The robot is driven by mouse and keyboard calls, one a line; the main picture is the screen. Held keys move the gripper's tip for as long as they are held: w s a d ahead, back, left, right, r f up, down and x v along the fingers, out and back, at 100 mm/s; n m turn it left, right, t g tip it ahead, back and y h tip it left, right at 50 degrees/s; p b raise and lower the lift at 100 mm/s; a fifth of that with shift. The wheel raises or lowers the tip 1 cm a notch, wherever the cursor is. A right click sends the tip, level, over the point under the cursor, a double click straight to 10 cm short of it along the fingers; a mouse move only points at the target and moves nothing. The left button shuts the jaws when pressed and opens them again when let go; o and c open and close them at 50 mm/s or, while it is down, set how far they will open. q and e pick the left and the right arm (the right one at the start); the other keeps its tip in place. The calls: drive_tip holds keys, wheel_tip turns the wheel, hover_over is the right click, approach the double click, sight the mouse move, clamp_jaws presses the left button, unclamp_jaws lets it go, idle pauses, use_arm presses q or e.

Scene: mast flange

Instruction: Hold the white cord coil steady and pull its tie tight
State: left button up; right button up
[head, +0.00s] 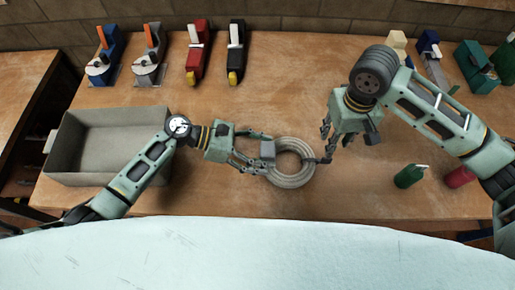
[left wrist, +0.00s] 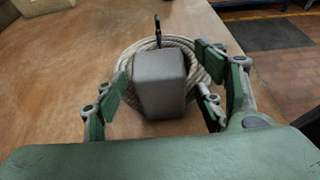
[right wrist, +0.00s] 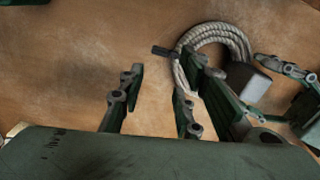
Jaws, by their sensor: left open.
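The white cord coil (head: 295,183) lies flat on the wooden table. A grey block (head: 267,150) is at its left side; in the left wrist view the block (left wrist: 158,85) hides part of the coil (left wrist: 128,62). A dark tie end (right wrist: 164,52) sticks out from the coil's far side from the block. My left gripper (head: 264,155) is open, its fingers on both sides of the block; contact is not clear. My right gripper (right wrist: 160,85) is open and empty, pointing down beside the coil, with the tie end beyond its fingertips.
A grey open bin (head: 110,185) stands at the left. Red (head: 198,55) and black (head: 236,52) tools and two orange-handled devices (head: 105,55) stand at the back. A green bottle (head: 408,177) and a red can (head: 459,176) are at the right. The middle back is clear.

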use_arm(q)
drive_tip(key=shift+c, duration=0.4)
drive_tip(key=c, duration=1.3)
drive_tip(key=shift+c, duration=0.4)
use_arm(e)
drive_tip(key=shift+a, duration=0.1)
drive_tip(key=c, duration=0.7)
drive_tip(key=n, duration=0.2)
drive_tip(key=a+n+y, duration=0.1)
drive_tip(key=n, duration=0.1)
drive_tip(key=shift+a, duration=0.2)
clamp_jaws()
drive_tip(key=n+y, duration=0.3)
drive_tip(key=n, duration=0.9)
hover_over(303, 159)
drive_tip(key=a, duration=0.2)
wheel_tip(303, 159, down, 8)
drive_tip(key=shift+a+f, duration=0.15)
drive_tip(key=shift+f, duration=0.05)
drive_tip(key=shift+d, duration=2.05)
